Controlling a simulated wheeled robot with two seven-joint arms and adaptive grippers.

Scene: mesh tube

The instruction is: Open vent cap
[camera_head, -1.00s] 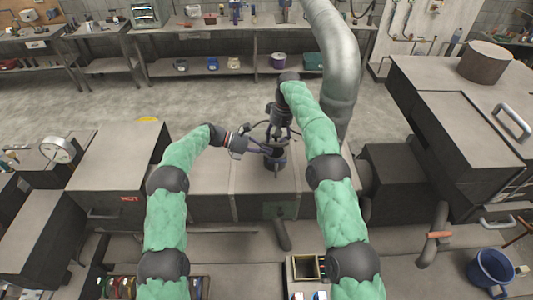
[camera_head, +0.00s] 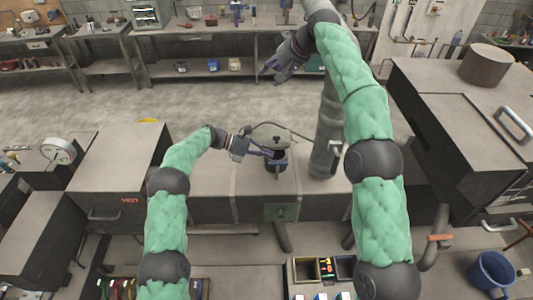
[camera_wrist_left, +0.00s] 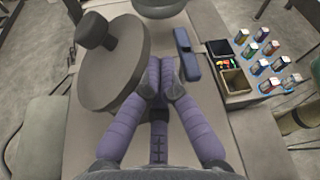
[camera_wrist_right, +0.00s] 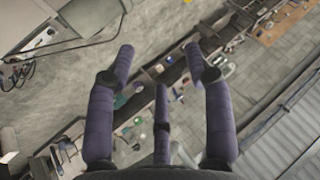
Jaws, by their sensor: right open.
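The vent cap (camera_head: 271,136) is a round grey lid with a knob, at the dark vent opening (camera_head: 277,156) on the grey duct box. The cap also shows large in the left wrist view (camera_wrist_left: 118,65), at the upper left. My left gripper (camera_head: 268,154) is at the vent, just in front of the cap. Its purple fingers (camera_wrist_left: 163,72) are together, with one fingertip overlapping the cap's rim in view. I cannot tell if the rim is between them. My right gripper (camera_head: 266,70) is open and empty, raised well away from the vent; its spread fingers show in the right wrist view (camera_wrist_right: 159,58).
A thick grey pipe (camera_head: 328,125) stands right of the vent, close to my right arm. An open parts box (camera_head: 305,270) is in front. The floor behind the duct is clear.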

